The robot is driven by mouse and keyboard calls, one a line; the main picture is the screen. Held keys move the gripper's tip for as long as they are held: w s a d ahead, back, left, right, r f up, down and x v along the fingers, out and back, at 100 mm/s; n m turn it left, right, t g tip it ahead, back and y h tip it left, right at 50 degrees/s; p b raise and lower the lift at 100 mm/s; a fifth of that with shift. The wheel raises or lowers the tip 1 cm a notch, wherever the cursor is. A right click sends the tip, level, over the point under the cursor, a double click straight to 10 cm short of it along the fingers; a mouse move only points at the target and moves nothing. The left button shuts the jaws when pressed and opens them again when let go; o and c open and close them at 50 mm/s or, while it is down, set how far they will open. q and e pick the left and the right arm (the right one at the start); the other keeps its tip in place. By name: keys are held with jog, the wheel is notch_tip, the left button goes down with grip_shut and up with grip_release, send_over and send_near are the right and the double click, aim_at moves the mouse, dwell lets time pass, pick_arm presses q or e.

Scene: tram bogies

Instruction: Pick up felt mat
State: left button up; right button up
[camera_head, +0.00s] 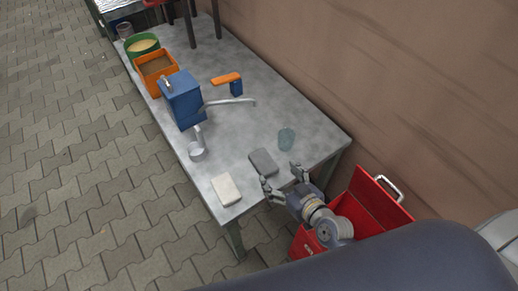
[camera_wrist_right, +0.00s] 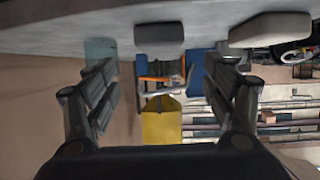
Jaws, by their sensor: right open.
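A dark grey flat rounded pad (camera_head: 262,162), which looks like the felt mat, lies on the grey table near its front end. It also shows in the right wrist view (camera_wrist_right: 159,38), between and beyond the fingers. A cream block (camera_head: 226,189) lies to its left near the table edge. My right gripper (camera_head: 281,176) is open and empty at the table's near end, just short of the grey pad and apart from it. Its two spread fingers show in the right wrist view (camera_wrist_right: 158,85). My left gripper is not in view.
A bluish glass (camera_head: 286,139) stands right of the pad, close to the right finger. A blue box with a tap (camera_head: 184,100), an orange-handled tool (camera_head: 228,82), an orange bin (camera_head: 155,70) and a green bowl (camera_head: 142,46) stand farther back. A red open toolbox (camera_head: 372,205) is below the wall.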

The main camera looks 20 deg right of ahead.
aim_at(261, 157)
jog(key=x, duration=0.2)
jog(key=shift+w, duration=0.4)
jog(key=x, duration=0.3)
jog(key=shift+w+a, duration=0.1)
jog(key=shift+w+a+f, duration=0.1)
jog(key=shift+w, duration=0.25)
jog(key=x, duration=0.3)
jog(key=shift+w+a, duration=0.1)
jog(key=shift+w, duration=0.15)
jog(key=shift+w+a+f, duration=0.15)
jog(key=shift+w+f, duration=0.1)
jog(key=shift+w, duration=0.25)
jog(key=shift+c, duration=1.4)
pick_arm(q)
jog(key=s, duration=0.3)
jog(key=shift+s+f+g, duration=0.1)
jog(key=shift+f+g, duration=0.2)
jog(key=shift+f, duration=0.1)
pick_arm(e)
jog(key=c, duration=0.8)
